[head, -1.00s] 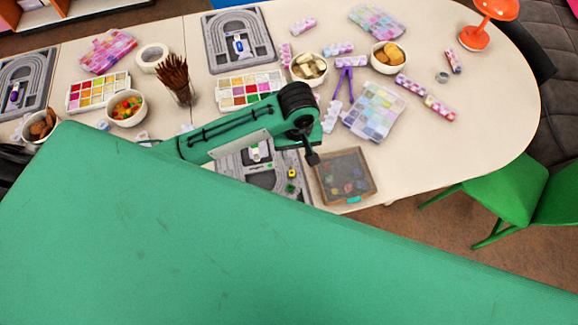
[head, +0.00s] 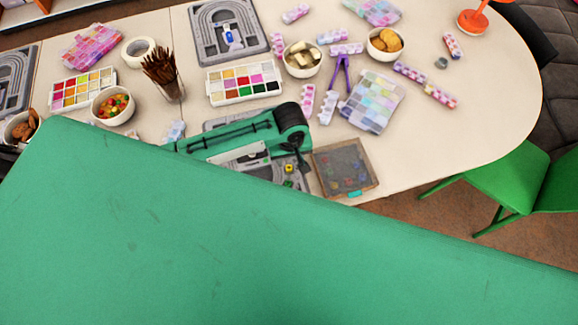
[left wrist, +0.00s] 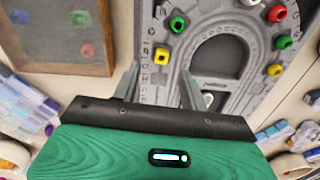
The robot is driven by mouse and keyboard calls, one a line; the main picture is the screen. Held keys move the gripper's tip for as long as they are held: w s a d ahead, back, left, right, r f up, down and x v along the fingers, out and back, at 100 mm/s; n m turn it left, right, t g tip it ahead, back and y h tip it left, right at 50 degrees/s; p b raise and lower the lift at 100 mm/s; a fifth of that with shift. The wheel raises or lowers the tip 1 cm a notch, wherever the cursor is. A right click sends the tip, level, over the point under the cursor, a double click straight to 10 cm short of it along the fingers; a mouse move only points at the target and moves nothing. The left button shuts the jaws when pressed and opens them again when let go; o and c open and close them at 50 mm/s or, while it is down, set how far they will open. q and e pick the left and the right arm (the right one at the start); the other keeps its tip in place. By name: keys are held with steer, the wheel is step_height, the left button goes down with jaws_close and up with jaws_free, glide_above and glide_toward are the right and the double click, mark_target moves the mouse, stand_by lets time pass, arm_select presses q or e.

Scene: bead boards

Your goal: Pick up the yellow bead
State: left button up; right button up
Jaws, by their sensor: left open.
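The yellow bead (head: 289,168) lies on the grey bead board (head: 275,182), near the edge beside the wooden tray. In the left wrist view the yellow bead (left wrist: 178,23) sits on the board's edge, beyond my fingertips. My left gripper (left wrist: 158,75) is open and empty above the board, with its two fingers spread and apart from the bead. In the head view my green arm covers much of the board and the fingers are hard to make out. My right gripper is not in view.
A wooden tray (head: 345,170) with several coloured pieces lies right of the board. Red (left wrist: 277,14), green (left wrist: 284,42) and another yellow bead (left wrist: 275,70) sit on the board's far side in the left wrist view. A paint box (head: 245,84) and bowls stand behind.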

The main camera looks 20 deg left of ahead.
mark_target(289, 166)
arm_select(q)
steer(key=shift+a+f+p, duration=0.1)
steer(key=shift+f+p, duration=0.65)
steer(key=shift+f, duration=1.85)
jaws_close()
